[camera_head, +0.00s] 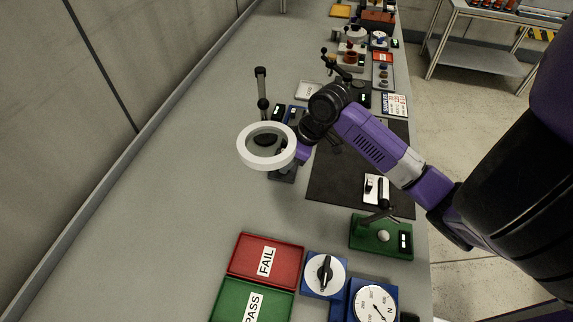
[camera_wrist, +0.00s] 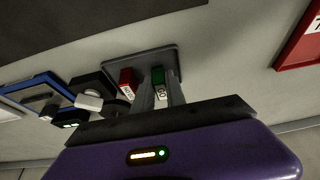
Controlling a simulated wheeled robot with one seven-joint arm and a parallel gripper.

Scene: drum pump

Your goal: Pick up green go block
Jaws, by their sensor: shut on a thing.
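The green go block (camera_wrist: 158,78) is between the fingertips of my gripper (camera_wrist: 160,84) in the wrist view, with its white GO label facing the camera. My gripper is shut on it. The block is at a dark grey holder (camera_wrist: 143,63); I cannot tell whether it still touches the holder. A red block (camera_wrist: 126,82) with a white label stands in the same holder, just left of my fingers. In the head view, part of the holder (camera_head: 284,176) shows below my wrist, and the blocks and fingertips are hidden.
A white ring magnifier (camera_head: 246,153) stands close in front of my gripper in the head view. Red FAIL (camera_head: 266,243) and green PASS (camera_head: 228,300) trays lie at the front. A black mat (camera_head: 335,180) and a green device (camera_head: 366,240) are to the right. The bench's left side is clear.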

